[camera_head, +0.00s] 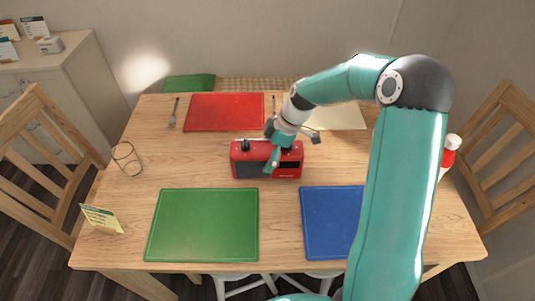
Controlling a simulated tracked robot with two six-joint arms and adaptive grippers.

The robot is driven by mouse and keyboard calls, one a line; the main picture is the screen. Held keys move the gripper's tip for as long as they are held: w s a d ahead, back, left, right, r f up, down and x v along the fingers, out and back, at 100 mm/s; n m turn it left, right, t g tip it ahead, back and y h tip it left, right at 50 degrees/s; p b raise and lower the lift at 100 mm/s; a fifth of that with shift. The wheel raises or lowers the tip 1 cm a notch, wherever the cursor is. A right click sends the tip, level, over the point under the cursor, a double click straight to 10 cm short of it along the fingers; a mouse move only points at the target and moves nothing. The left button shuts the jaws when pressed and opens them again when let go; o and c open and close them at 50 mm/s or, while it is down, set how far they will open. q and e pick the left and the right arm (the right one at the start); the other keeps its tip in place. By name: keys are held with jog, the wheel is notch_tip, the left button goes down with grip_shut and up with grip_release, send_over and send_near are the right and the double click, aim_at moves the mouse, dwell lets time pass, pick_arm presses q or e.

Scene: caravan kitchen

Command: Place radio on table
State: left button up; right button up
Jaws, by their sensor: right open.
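The red radio (247,170) with a dark front panel stands on the wooden table (220,165), near the middle between the placemats. My right arm comes in from the lower right, and its gripper (274,150) is at the radio's top and front. The fingers are open; one finger hangs in front of the radio's face. Whether they touch the radio, I cannot tell. Part of the radio's top is hidden by the gripper. My left gripper is not in view.
Green (202,224), blue (328,215), red (222,112) and cream (345,117) placemats lie around the radio. A red bottle (448,155) is at the right, partly behind my arm. Chairs surround the table.

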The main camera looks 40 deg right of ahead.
jog(key=v, duration=1.2)
jog(key=shift+f, duration=0.1)
